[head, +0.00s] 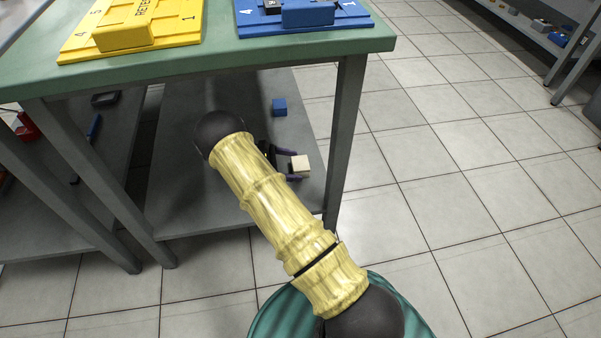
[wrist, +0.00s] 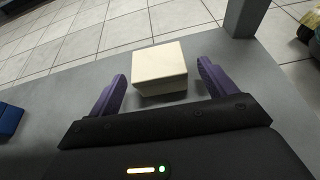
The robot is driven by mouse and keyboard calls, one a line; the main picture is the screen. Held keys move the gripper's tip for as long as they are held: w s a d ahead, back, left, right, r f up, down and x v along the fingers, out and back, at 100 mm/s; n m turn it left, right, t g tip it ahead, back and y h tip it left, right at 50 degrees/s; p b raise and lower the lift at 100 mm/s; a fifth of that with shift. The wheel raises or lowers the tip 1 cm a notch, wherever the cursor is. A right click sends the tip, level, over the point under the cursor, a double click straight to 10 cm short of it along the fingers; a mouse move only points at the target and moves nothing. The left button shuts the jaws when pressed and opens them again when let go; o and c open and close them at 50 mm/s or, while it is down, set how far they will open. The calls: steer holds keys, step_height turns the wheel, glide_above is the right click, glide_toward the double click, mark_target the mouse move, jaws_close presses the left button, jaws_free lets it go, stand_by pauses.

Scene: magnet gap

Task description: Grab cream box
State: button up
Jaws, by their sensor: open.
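The cream box (wrist: 160,68) sits on the grey lower shelf of the table, near its edge. In the head view the cream box (head: 300,164) shows just beyond my arm, on the right part of the shelf. My gripper (wrist: 160,82) is open, with one purple finger on each side of the box. In the wrist view a gap shows between each finger and the box. In the head view my gripper (head: 294,165) is at the box and partly hidden behind my arm.
A blue box (head: 279,107) stands farther back on the lower shelf (head: 235,205); it also shows at the left of the wrist view (wrist: 10,120). A table leg (head: 345,140) stands close on the right. The green tabletop (head: 330,45) with yellow and blue trays is overhead.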

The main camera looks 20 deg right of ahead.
steer(key=shift+b+x, duration=0.8)
steer(key=shift+x, duration=0.6)
steer(key=shift+c, duration=0.2)
steer(key=c, duration=1)
